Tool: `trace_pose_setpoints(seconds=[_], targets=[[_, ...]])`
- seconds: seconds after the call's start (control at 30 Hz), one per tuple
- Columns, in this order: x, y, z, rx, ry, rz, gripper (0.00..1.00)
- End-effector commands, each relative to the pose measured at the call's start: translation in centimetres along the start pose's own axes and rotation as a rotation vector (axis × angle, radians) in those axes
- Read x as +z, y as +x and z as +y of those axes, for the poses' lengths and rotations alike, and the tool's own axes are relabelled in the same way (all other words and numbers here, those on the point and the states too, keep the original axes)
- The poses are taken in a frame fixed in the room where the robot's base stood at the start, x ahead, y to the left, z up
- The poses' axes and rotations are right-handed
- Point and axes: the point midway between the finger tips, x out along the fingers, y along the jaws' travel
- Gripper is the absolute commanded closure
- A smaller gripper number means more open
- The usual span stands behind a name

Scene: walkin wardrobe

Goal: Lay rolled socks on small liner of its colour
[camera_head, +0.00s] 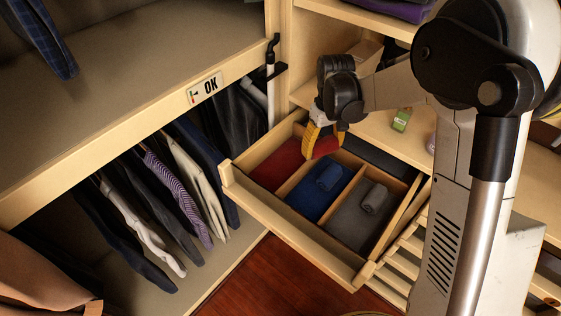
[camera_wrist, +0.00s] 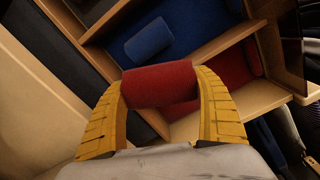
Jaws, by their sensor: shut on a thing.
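My gripper (camera_wrist: 160,108) is shut on red rolled socks (camera_wrist: 160,84), which show between its yellow fingers in the wrist view. In the head view my gripper (camera_head: 322,142) is over the open drawer (camera_head: 318,246), above the red liner's side. The red liner (camera_head: 275,166) lies in the left compartment, partly hidden by my gripper. The blue liner (camera_head: 318,205) in the middle bears blue rolled socks (camera_head: 330,177). The grey liner (camera_head: 362,226) on the right bears grey rolled socks (camera_head: 374,198).
Wooden dividers separate the drawer's compartments. A dark strip (camera_head: 375,158) lies along the drawer's back. A green item (camera_head: 401,120) stands on the shelf behind. Clothes (camera_head: 180,190) hang to the left, below a board with an OK sign (camera_head: 206,88).

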Motion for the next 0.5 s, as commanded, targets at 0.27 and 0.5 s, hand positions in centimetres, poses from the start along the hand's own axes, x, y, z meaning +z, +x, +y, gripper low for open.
trace_pose_setpoints(seconds=[0.27,0.5], targets=[[-7.7,0.1,-4.8,0.000,-0.345,0.000,0.61],[-8.9,2.0,-5.8,0.000,-0.416,0.000,0.61]])
